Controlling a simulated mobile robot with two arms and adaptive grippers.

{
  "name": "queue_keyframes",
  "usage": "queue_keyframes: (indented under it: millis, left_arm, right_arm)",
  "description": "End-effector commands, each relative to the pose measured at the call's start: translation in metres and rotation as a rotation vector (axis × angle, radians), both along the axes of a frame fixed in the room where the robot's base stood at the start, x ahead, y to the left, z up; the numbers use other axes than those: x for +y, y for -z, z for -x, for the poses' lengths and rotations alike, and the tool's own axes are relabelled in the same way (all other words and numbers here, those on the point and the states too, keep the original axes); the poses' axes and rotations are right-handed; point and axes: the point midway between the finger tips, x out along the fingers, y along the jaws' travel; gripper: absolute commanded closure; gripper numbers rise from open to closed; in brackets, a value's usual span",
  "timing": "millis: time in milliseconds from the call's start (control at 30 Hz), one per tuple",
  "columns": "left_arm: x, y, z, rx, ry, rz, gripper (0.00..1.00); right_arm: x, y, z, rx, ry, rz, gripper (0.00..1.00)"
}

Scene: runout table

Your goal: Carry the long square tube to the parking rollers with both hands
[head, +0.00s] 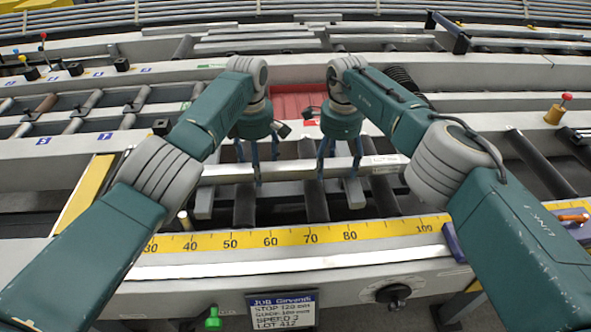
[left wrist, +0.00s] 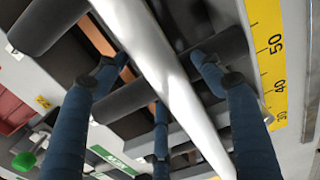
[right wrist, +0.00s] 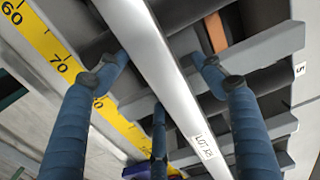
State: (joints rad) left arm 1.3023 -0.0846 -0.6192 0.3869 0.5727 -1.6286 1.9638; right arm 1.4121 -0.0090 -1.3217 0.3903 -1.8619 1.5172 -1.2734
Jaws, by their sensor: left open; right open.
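The long square tube (head: 290,169) is a silver bar lying left to right across dark rollers (head: 314,200) and grey crossbars. It bears a white label near its right end. My left gripper (head: 257,172) is over its left half, open, with fingers on both sides of it. My right gripper (head: 340,168) is over its right half, also open, with fingers on both sides. The tube (left wrist: 165,75) runs between the spread fingers in the left wrist view, and likewise in the right wrist view (right wrist: 165,65). Which rollers are the parking rollers I cannot tell.
A yellow scale (head: 290,237) runs along the front rail. Sets of rollers (head: 85,103) lie at the left, and pale bars (head: 260,45) lie at the back. A red panel (head: 296,104) is behind my grippers. A red-topped lever (head: 560,108) stands at the right.

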Motion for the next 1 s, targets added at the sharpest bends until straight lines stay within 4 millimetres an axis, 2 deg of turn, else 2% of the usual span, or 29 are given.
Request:
queue_keyframes:
  millis: [367,700,1000]
  left_arm:
    - [-0.0003,0.0052,0.0,-0.001,0.001,0.001,0.32]
    - [-0.0004,0.005,0.0,0.0,0.001,0.001,0.98]
    - [-0.0007,0.0027,-0.001,-0.003,0.001,0.002,1.0]
  right_arm:
    - [0.0002,0.0055,0.0001,0.0,0.0,0.0,0.32]
    - [0.0,0.0051,-0.0001,-0.001,0.0,0.0,0.98]
    - [0.0001,0.0029,-0.001,-0.004,0.0,0.0,1.0]
